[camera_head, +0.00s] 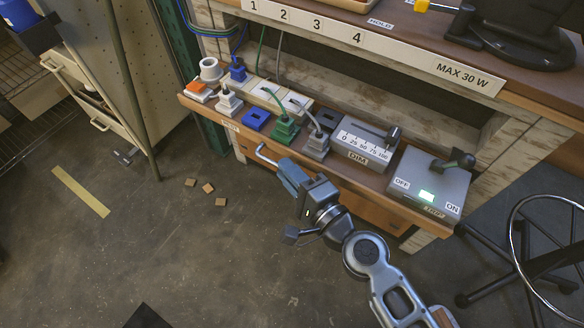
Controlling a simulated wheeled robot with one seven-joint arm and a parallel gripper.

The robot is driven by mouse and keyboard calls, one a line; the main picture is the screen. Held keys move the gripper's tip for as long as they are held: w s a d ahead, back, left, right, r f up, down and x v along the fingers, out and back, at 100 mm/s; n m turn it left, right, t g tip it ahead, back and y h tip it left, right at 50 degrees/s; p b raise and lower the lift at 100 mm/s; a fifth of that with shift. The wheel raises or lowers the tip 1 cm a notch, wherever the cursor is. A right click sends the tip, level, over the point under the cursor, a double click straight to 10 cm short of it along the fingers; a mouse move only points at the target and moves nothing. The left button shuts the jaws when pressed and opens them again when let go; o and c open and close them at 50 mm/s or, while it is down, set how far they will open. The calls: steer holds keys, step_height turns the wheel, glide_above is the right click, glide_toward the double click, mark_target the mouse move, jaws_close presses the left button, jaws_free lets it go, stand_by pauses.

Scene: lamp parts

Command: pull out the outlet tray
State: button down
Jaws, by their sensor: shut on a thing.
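The outlet tray (233,131) is a long wooden board below the numbered bench edge, and it sticks out in front of the bench. It carries a row of outlets and plugs, a grey DIM slider box (362,143) and a grey OFF/ON switch box (424,186) with a lit green light. A grey bar handle (262,153) shows at the tray's front. My gripper (284,172) is at this handle, shut on it; the fingers hide the handle's right part and the exact contact.
Green (284,129), blue (238,72) and white (228,101) plugs stand on the tray, with cords on several. Small brown blocks (208,188) lie on the floor at left. A stool with a metal ring (512,232) stands at right. The floor before the tray is mostly clear.

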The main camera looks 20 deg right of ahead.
steer(key=c, duration=1.2)
jaws_free()
steer(key=shift+b+v, duration=1.2)
steer(key=shift+v, duration=2.7)
steer(key=shift+s+f, duration=0.1)
